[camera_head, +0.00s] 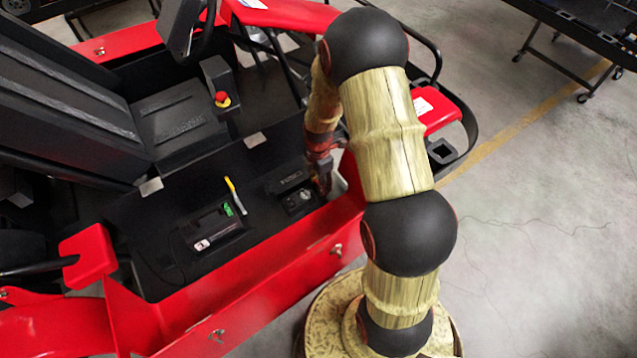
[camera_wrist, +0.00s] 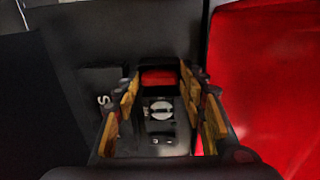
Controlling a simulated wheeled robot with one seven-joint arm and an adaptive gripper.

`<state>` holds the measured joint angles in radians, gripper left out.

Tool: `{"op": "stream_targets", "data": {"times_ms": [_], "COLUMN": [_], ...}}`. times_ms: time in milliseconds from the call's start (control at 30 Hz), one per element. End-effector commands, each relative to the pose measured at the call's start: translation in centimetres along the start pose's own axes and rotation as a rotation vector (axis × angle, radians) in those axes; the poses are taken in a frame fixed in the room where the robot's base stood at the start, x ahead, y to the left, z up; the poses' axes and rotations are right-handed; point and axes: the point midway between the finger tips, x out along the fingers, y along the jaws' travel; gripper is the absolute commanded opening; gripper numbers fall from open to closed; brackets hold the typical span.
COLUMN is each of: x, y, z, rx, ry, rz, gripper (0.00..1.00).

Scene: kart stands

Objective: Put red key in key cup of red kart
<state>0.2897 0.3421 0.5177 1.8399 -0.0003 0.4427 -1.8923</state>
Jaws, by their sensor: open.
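The red kart (camera_head: 270,265) fills the left and middle of the head view. My gripper (camera_head: 322,185) points down at its black side panel, just right of a small black switch box (camera_head: 297,200). In the wrist view my gripper (camera_wrist: 160,88) is open. A small red piece (camera_wrist: 158,77), which looks like the red key, shows between the fingertips; I cannot tell whether it touches them or what it rests in. A round silver switch face (camera_wrist: 161,109) shows just below it. My arm and gripper hide the key area in the head view, and no key cup can be made out clearly.
On the panel to the left lie a yellow stick (camera_head: 235,195) and a black device with a green display (camera_head: 218,228). A red stop button (camera_head: 222,98) and the steering wheel stand behind. The kart's red side wall (camera_wrist: 262,75) is close on the right.

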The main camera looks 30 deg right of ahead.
Motion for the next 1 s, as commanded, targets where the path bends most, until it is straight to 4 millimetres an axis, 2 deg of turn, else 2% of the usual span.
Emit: {"op": "stream_targets", "data": {"times_ms": [133, 233, 600, 733, 933, 1000], "x": [-0.5, -1.7, -9.0, -10.8, -12.6, -14.0], "y": [0.0, 0.1, 0.1, 0.1, 0.0, 0.0], "z": [0.0, 0.1, 0.0, 0.0, -0.1, -0.5], "rx": [0.0, 0.0, 0.0, 0.0, 0.011, 0.047], "ry": [0.0, -0.001, -0.001, -0.001, -0.002, -0.006], "rz": [0.0, 0.004, 0.004, 0.002, 0.005, 0.019], "gripper": [0.41, 0.41, 0.41, 0.41, 0.41, 0.41]}}
